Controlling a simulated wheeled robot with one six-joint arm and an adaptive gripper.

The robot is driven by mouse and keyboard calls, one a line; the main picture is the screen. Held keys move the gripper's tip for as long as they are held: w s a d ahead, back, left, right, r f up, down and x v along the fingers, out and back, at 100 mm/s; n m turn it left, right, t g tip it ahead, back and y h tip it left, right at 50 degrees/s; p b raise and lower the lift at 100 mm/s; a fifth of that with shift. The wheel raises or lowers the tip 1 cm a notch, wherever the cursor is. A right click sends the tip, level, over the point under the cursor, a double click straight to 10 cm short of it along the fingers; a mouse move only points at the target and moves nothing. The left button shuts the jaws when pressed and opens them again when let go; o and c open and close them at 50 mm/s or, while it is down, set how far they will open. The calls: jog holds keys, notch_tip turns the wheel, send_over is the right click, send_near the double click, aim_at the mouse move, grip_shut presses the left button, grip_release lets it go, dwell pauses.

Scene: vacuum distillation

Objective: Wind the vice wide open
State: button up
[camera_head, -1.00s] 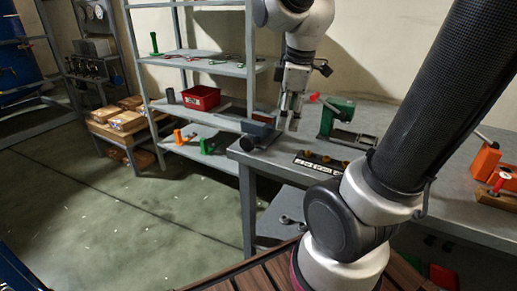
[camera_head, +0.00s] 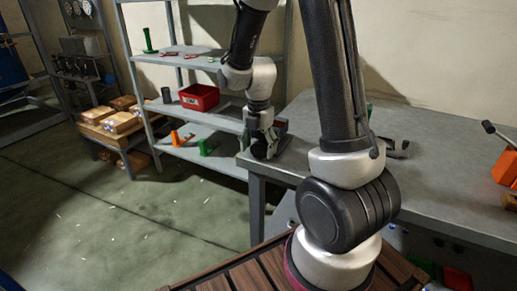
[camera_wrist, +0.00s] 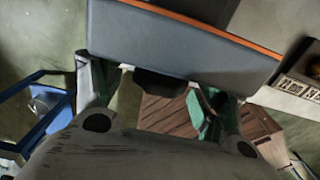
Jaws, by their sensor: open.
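The vice (camera_wrist: 185,42) is a grey-blue block with an orange line along its edge, at the top of the wrist view. A dark rounded part (camera_wrist: 160,84), apparently its handle or screw end, sticks out below it between my fingers. In the head view the vice (camera_head: 282,126) is at the left corner of the bench, mostly hidden behind my arm, with a black round knob (camera_head: 259,149) at its front. My gripper (camera_head: 264,143) is at this knob, pointing down. In the wrist view its fingers (camera_wrist: 150,92) are apart on either side of the dark part; contact cannot be told.
The grey bench (camera_head: 440,190) extends right, with an orange block (camera_head: 506,168) at its far right. A shelf with a red bin (camera_head: 199,97) stands behind the left corner. A labelled strip (camera_wrist: 298,88) lies right of the vice.

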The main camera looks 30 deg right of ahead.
jog(key=shift+f, duration=0.4)
jog(key=c, duration=1.1)
jog(key=shift+w+a+f+g+h, duration=0.1)
jog(key=shift+g+h, duration=0.25)
jog(key=shift+g, duration=0.2)
jog(key=shift+a+g+h, duration=0.1)
jog(key=shift+g+h, duration=0.25)
jog(key=shift+g, duration=0.2)
jog(key=shift+d+g+h, duration=0.1)
jog(key=shift+g+h, duration=0.5)
jog(key=shift+g, duration=0.3)
jog(key=o, duration=1.1)
